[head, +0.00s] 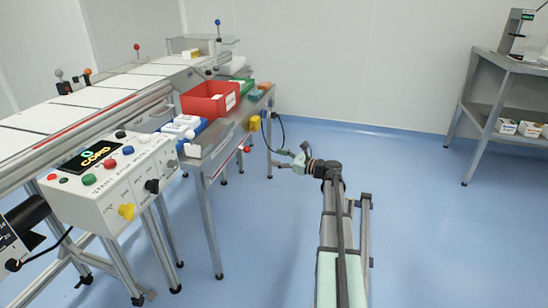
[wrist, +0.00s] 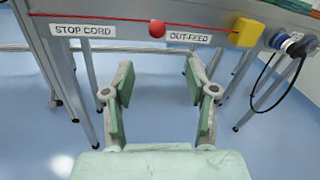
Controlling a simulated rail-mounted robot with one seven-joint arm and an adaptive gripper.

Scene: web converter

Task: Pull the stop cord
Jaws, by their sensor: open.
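The stop cord (wrist: 100,19) is a thin red line along the side of the machine frame in the wrist view, above the labels "STOP CORD" and "OUT-FEED". A red ball (wrist: 156,29) sits on it between the labels; it also shows in the head view (head: 246,149). The cord's right end meets a yellow box (wrist: 247,33), also in the head view (head: 255,123). My gripper (wrist: 158,76) is open and empty, its fingers spread either side of the ball's line in the picture. In the head view my gripper (head: 283,160) is apart from the ball, to its right.
The table carries a red bin (head: 208,103) and blue box (head: 184,129). A control panel (head: 110,175) with coloured buttons stands at the left. A black cable (wrist: 266,78) hangs right of the yellow box. A grey shelf (head: 505,100) stands far right; blue floor between is clear.

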